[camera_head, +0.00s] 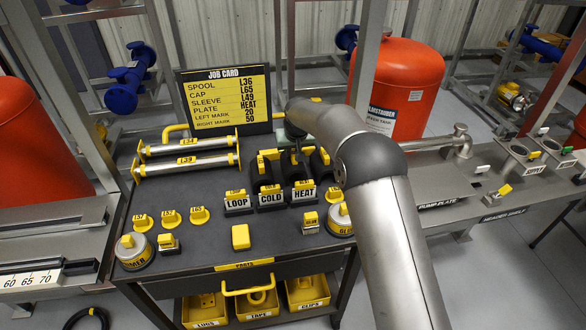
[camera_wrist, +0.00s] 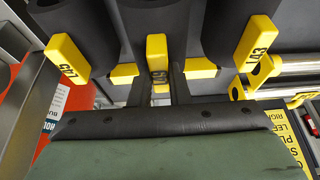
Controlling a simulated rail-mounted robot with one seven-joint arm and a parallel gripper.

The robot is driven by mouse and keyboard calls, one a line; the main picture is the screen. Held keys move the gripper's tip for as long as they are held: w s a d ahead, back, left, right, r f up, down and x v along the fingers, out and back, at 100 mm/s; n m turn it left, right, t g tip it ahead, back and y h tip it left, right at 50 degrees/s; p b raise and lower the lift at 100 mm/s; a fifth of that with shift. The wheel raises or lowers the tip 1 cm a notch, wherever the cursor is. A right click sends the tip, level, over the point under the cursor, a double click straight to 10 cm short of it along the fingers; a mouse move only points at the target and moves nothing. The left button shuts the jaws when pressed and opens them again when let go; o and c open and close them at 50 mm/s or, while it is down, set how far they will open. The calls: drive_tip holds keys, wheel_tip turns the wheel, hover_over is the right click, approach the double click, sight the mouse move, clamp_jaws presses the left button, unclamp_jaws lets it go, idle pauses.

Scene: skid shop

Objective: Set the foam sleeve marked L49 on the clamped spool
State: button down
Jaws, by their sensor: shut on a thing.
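Three dark foam sleeves stand in a row at the back of the cart, partly hidden by my arm in the head view. In the wrist view they are a left sleeve (camera_wrist: 28,35), a middle sleeve (camera_wrist: 140,12) and a right sleeve (camera_wrist: 232,25). My gripper (camera_wrist: 160,73) is shut on the yellow tab (camera_wrist: 157,52) of the middle sleeve, whose mark I cannot read.
The job card (camera_head: 226,98) lists sleeve L49. Spools L34 (camera_head: 187,146) and L39 (camera_head: 187,165) lie at the cart's left. LOOP (camera_head: 238,202), COLD (camera_head: 271,198) and HEAT (camera_head: 304,193) plates stand before the sleeves. An orange tank (camera_head: 398,85) stands behind my arm.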

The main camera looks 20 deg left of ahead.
drive_tip(key=shift+r+p, duration=1.1)
drive_tip(key=shift+r, duration=1.4)
